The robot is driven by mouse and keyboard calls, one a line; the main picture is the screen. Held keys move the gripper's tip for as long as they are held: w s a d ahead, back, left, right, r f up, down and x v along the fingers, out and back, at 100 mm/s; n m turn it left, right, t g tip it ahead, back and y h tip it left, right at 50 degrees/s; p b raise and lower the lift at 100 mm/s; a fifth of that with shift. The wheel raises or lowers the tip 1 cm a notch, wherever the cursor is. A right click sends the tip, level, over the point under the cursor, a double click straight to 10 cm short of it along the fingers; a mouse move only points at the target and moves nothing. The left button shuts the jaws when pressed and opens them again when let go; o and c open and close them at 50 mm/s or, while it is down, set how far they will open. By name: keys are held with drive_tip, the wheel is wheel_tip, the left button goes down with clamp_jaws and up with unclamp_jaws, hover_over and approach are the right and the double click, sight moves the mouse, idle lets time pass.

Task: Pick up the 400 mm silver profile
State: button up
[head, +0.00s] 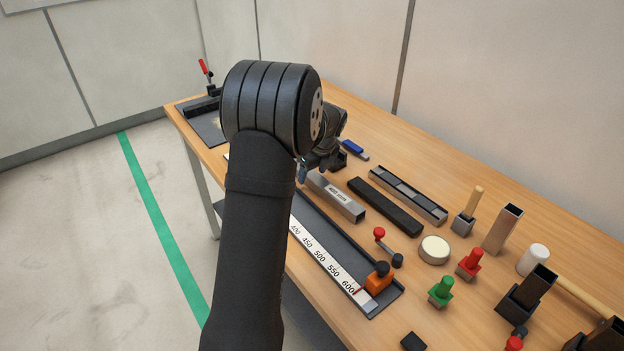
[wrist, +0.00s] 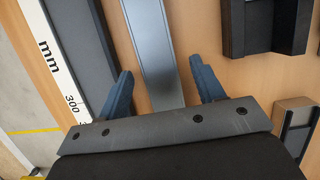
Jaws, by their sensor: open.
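The silver profile (head: 345,203) lies on the wooden table, with a small pale label on its side; its far part is hidden behind my arm in the head view. In the wrist view the silver profile (wrist: 153,45) runs from the top edge down between my fingers. My gripper (wrist: 163,82) is open, with one blue finger on each side of the profile and a visible gap on both sides. In the head view my gripper (head: 318,170) is mostly hidden behind my arm, at the profile's far part. I cannot tell its height above the profile.
A measuring rail (head: 330,262) with an orange stop (head: 378,278) lies left of the profile. A black profile (head: 385,206) and a grey channel (head: 408,194) lie to its right. Knobs, a round tin (head: 434,249) and upright holders crowd the near right.

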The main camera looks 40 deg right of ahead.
drive_tip(key=shift+f, duration=0.1)
drive_tip(key=c, duration=1.2)
clamp_jaws()
